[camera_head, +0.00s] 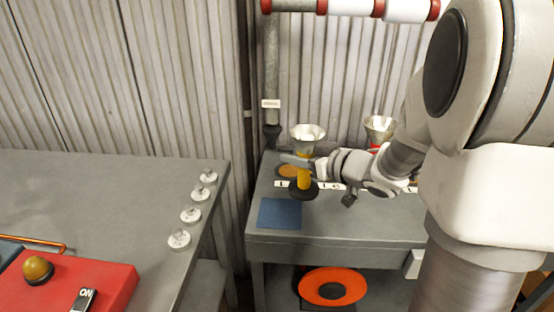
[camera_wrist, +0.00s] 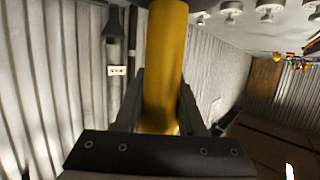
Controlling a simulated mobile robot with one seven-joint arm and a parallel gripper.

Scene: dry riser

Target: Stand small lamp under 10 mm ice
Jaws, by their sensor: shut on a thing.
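In the wrist view the lamp's yellow body (camera_wrist: 164,65) is between my two fingers (camera_wrist: 158,110). I cannot read any label as ice.
A pipe (camera_head: 272,70) with a small white tag ends in a dark nozzle behind the bench. A left table (camera_head: 110,190) holds several white discs and a red panel (camera_head: 100,285).

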